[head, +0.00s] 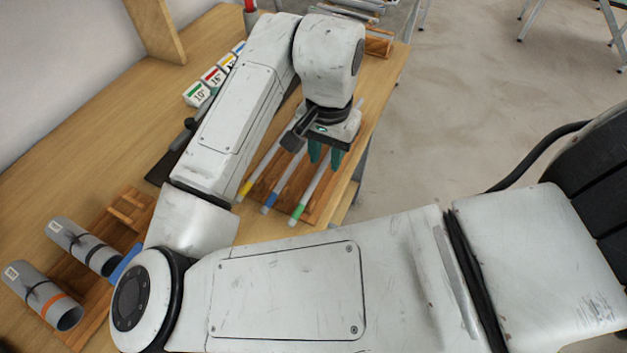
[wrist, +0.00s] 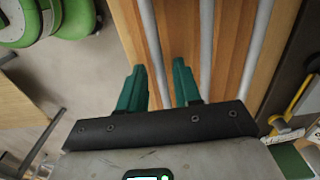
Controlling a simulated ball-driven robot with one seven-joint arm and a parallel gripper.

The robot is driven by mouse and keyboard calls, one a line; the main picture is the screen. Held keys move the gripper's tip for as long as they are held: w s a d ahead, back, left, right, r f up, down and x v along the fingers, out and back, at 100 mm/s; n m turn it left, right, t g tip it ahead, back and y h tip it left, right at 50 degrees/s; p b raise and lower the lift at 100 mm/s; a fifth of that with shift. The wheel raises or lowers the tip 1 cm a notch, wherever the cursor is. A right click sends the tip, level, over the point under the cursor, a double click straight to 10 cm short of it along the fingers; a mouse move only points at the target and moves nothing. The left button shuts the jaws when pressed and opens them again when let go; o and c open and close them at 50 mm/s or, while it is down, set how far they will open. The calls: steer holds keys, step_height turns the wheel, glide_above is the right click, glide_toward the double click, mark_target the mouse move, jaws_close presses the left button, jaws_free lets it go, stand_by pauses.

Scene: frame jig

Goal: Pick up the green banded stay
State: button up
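The green banded stay (head: 311,191) is a thin grey rod with a green band at its near end. It lies on a wooden rack, rightmost of three parallel stays in the head view. My gripper (head: 325,158) points down over it, further along from the band. In the wrist view my gripper (wrist: 158,68) has its two green fingers apart, and the outermost rod (wrist: 152,40), nearest the floor side, runs through the gap between them. No band shows there. I cannot tell how far the fingertips are above the rod.
A blue banded stay (head: 280,186) and a yellow banded stay (head: 258,174) lie to the left, close beside it. Labelled blocks (head: 197,94) sit further left. Two grey tubes (head: 85,247) lie in wooden holders at lower left. The bench edge is just right of the rack.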

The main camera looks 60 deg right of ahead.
jaws_close()
steer(key=shift+r, duration=0.15)
